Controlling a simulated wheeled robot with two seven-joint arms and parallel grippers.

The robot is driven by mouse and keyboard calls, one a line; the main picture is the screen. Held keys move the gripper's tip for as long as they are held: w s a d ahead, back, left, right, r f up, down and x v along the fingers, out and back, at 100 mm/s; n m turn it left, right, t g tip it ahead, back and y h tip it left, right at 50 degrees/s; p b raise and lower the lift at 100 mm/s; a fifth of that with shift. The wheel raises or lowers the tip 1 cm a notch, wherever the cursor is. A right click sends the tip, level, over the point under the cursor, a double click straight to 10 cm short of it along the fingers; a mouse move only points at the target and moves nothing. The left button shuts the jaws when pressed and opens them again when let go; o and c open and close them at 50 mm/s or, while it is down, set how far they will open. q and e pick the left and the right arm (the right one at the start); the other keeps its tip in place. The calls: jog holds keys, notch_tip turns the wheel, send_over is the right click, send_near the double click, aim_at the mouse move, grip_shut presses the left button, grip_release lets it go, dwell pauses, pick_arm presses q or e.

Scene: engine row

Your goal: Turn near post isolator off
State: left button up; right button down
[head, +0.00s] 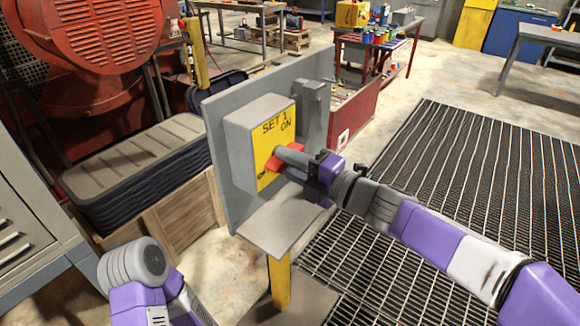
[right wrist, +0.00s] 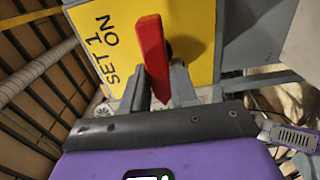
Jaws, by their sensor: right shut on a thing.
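The isolator is a grey box (head: 250,119) with a yellow face (head: 268,128) marked "SET 1 ON", mounted on a grey panel on a post. Its red handle (head: 274,161) sticks out of the yellow face. My right gripper (head: 284,158) is at the handle and shut on it. In the right wrist view the red handle (right wrist: 152,55) stands between the two grey fingers (right wrist: 160,90), in front of the yellow face (right wrist: 100,35). Part of the handle and lettering is hidden by the gripper in the head view. Of my left arm only links show at the lower left.
A grey shelf (head: 282,228) juts out below the box, on a yellow post (head: 279,283). A wooden crate (head: 178,196) with stacked dark lids stands left of the panel (head: 219,175). Floor grating (head: 475,170) lies to the right. A red-legged table (head: 380,45) stands behind.

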dwell(0.3)
jog(key=c, duration=1)
grip_release()
jog(key=shift+o, duration=0.2)
jog(key=p+v, duration=0.1)
jog(key=v, duration=0.6)
jog(key=shift+d+p, duration=0.2)
jog(key=shift+p, duration=0.15)
jog(key=shift+s, duration=0.15)
